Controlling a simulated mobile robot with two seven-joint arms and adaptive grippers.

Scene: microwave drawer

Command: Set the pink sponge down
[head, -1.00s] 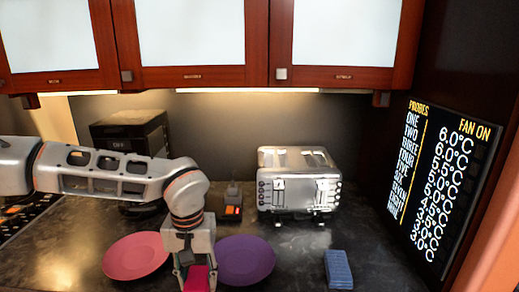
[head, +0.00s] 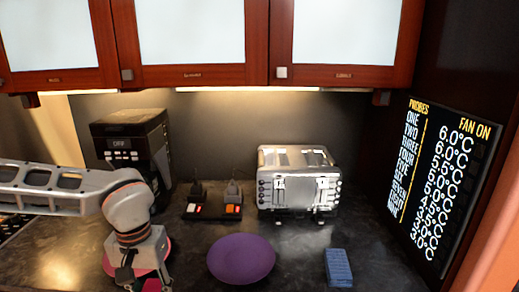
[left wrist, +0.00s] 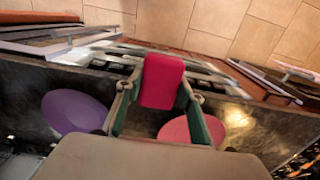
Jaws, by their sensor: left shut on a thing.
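The pink sponge (left wrist: 162,82) is held between the fingers of my left gripper (left wrist: 160,100), which is shut on it. In the head view my left gripper (head: 143,277) is low at the left, over the pink plate (head: 109,268), which it mostly hides. Only a bit of the sponge shows there, at the bottom edge. The pink plate also shows in the left wrist view (left wrist: 180,132), partly behind a finger. I cannot tell how high the sponge is above it. My right gripper is in neither view.
A purple plate (head: 241,259) lies right of the gripper, and a blue sponge (head: 338,268) lies further right. A toaster (head: 298,182), a small device with orange switches (head: 232,200) and a coffee machine (head: 134,145) stand behind. The counter between purple plate and blue sponge is clear.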

